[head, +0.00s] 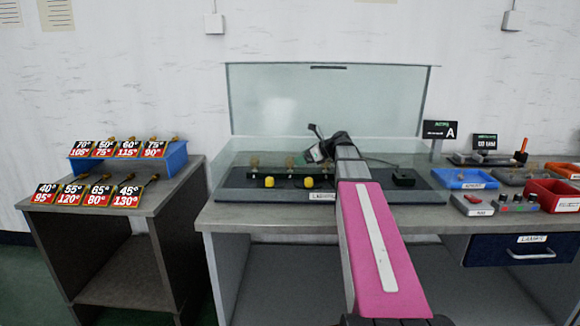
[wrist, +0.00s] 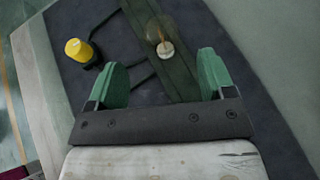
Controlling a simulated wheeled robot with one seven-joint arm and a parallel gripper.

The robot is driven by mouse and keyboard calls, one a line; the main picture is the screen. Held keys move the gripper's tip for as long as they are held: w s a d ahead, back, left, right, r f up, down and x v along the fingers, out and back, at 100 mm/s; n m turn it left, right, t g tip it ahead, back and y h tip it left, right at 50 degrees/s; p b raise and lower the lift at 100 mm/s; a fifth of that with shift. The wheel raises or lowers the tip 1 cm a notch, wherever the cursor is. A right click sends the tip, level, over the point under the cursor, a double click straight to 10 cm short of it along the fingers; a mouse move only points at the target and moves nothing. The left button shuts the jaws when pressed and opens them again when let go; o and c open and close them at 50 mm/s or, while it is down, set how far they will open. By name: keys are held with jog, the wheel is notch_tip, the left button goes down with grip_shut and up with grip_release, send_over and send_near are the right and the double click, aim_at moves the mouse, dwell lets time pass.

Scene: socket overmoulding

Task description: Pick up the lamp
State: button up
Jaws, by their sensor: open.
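A small clear amber lamp (wrist: 157,30) with a pale round base stands on a dark green strip of the test board in the wrist view. My gripper (wrist: 162,79) is open, its two green fingers apart and empty. The lamp is ahead of the fingertips, roughly between their lines, and not touched. In the head view my gripper (head: 320,147) is above the board (head: 236,196), and my arm hides part of it. Small amber lamps (head: 254,163) show on the board's left part; I cannot tell which matches the wrist view.
Yellow buttons (head: 268,182) sit at the board's front; one (wrist: 78,50) is left of my fingers. A glass screen (head: 270,90) stands behind. A black box (head: 403,177), blue tray (head: 465,179) and red bin (head: 548,190) are right. A labelled rack (head: 178,158) stands left.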

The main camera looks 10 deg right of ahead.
aim_at(290, 166)
jog(key=x, duration=0.5)
jog(key=shift+w+a+r, duration=0.1)
jog(key=shift+w+r, duration=0.15)
jog(key=c, duration=1)
jog(key=shift+r, duration=0.15)
